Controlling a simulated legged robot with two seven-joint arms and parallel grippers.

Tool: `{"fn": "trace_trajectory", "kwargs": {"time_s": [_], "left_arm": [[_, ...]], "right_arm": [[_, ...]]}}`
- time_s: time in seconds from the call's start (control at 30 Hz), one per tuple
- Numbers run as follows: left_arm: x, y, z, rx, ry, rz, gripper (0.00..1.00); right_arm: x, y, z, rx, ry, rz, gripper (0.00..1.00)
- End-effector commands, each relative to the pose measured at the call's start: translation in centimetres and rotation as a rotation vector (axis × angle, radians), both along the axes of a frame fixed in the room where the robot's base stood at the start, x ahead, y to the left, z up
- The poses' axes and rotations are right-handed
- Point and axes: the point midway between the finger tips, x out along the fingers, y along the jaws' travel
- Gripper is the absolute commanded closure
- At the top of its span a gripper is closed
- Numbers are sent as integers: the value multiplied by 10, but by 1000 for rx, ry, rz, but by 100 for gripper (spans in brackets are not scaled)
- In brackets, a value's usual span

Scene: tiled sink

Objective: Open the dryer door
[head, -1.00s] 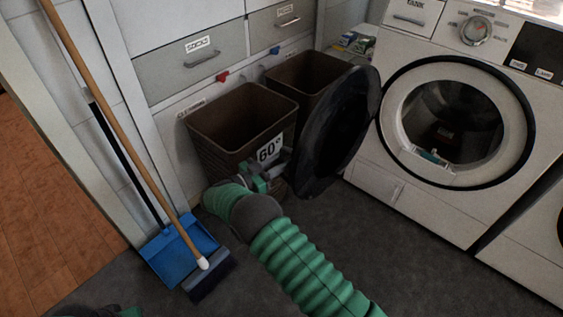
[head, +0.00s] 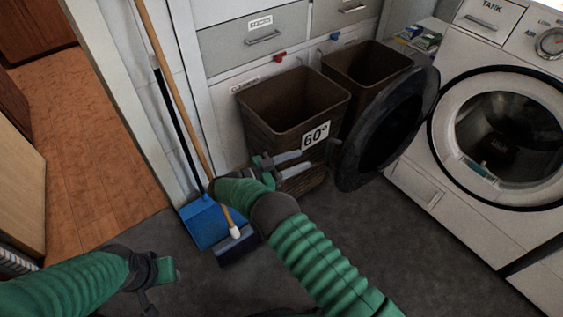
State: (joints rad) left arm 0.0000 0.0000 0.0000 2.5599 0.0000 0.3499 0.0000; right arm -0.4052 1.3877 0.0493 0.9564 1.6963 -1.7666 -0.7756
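The white dryer (head: 455,150) stands at the right with a dark, empty-looking round opening (head: 505,135). Its round black door (head: 388,130) is swung wide open to the left, beside the brown bins. My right gripper (head: 308,164) is left of the door, in front of the bin marked 60°. Its two grey fingers look apart with nothing between them, and it appears clear of the door. My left gripper (head: 160,288) is low at the left above the dark floor, far from the dryer. Its fingers are partly hidden and its opening is unclear.
A brown 60° bin (head: 290,110) and a second brown bin (head: 365,75) stand under grey drawers (head: 255,40). A broom (head: 180,100) and blue dustpan (head: 203,222) lean at the left wall. The dark floor (head: 420,245) before the dryer is clear.

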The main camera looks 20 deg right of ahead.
Motion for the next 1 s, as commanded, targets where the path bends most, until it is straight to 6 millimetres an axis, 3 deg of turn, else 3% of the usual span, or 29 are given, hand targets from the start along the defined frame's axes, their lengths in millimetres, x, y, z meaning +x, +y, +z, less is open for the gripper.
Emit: {"fn": "trace_trajectory", "kwargs": {"time_s": [0.1, 0.23, 0.57, 0.8, 0.87, 0.97, 1.0], "left_arm": [[0, 0, 6, 0, 0, 0, 64], [0, 0, 6, 0, 0, 0, 64], [0, 0, 6, 0, 0, 0, 64], [0, 0, 6, 0, 0, 0, 64], [0, 0, 6, 0, 0, 0, 64], [0, 0, 6, 0, 0, 0, 64], [0, 0, 6, 0, 0, 0, 64]], "right_arm": [[-6, 31, 0, 1, -1, 2, 62], [-10, 54, -2, 0, 0, 0, 62], [-12, 64, -1, 0, 2, -2, 62], [-10, 63, 0, 0, -2, 5, 90], [1, 61, 9, 4, -22, 44, 98], [50, 53, 43, 26, -90, 232, 100], [77, 51, 63, 41, -117, 350, 100]]}}
